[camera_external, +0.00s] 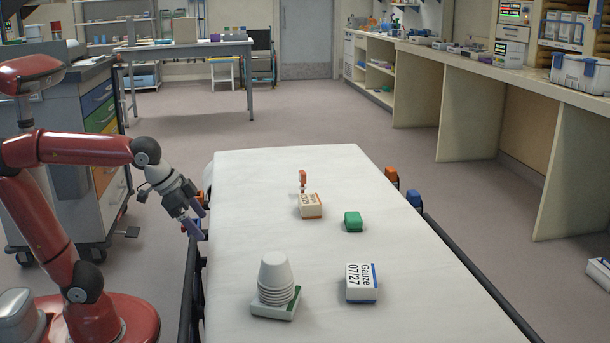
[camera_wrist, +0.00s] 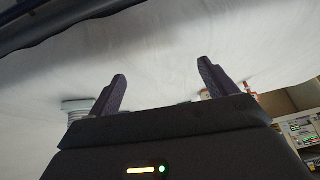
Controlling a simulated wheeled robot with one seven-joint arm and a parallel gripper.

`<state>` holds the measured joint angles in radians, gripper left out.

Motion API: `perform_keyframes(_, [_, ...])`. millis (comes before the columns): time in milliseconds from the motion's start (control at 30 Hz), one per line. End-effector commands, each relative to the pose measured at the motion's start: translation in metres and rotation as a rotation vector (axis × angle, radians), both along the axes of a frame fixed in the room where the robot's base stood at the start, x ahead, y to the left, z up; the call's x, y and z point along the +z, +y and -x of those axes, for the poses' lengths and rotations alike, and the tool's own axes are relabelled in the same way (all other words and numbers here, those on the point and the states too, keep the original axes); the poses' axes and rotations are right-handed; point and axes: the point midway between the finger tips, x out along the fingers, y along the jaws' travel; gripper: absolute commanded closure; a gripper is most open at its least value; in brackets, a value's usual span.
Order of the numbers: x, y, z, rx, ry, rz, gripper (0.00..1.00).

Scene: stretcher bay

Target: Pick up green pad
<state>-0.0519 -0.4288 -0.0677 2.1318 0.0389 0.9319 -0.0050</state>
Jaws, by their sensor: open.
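The green pad (camera_external: 353,221) is a small green block lying on the white-covered stretcher (camera_external: 330,180), right of its middle. My gripper (camera_external: 199,218) is open and empty beside the stretcher's left edge, well left of the pad and apart from it. In the wrist view the two dark fingers of my gripper (camera_wrist: 163,90) stand wide apart with nothing between them. A sliver of green-blue low between the fingers in that view is too small to name.
A tan box (camera_external: 310,206) with an orange-topped item behind it lies left of the pad. Nearer are stacked white cups (camera_external: 276,278) on a green-edged base and a gauze box (camera_external: 361,284). Dark rails (camera_external: 188,290) run along the stretcher's sides. Its far end is clear.

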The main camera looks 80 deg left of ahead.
Motion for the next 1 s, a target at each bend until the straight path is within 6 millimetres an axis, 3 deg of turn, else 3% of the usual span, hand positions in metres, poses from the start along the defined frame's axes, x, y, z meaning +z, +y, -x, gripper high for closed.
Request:
perform_keyframes(33, [0.015,0.0,-0.032,-0.004,0.002,-0.009,0.16])
perform_keyframes(200, [0.046,-0.001,-0.128,-0.019,-0.01,-0.021,0.16])
perform_keyframes(367, [0.055,0.004,-0.217,-0.026,-0.023,-0.009,0.16])
perform_keyframes(500, [0.048,0.016,-0.286,-0.019,-0.04,0.018,0.16])
perform_keyframes(600, [0.039,0.025,-0.322,-0.01,-0.049,0.038,0.16])
perform_keyframes(700, [0.031,0.034,-0.345,0.0,-0.058,0.054,0.16])
perform_keyframes(1000, [0.011,0.041,-0.369,0.008,-0.062,0.065,0.16])
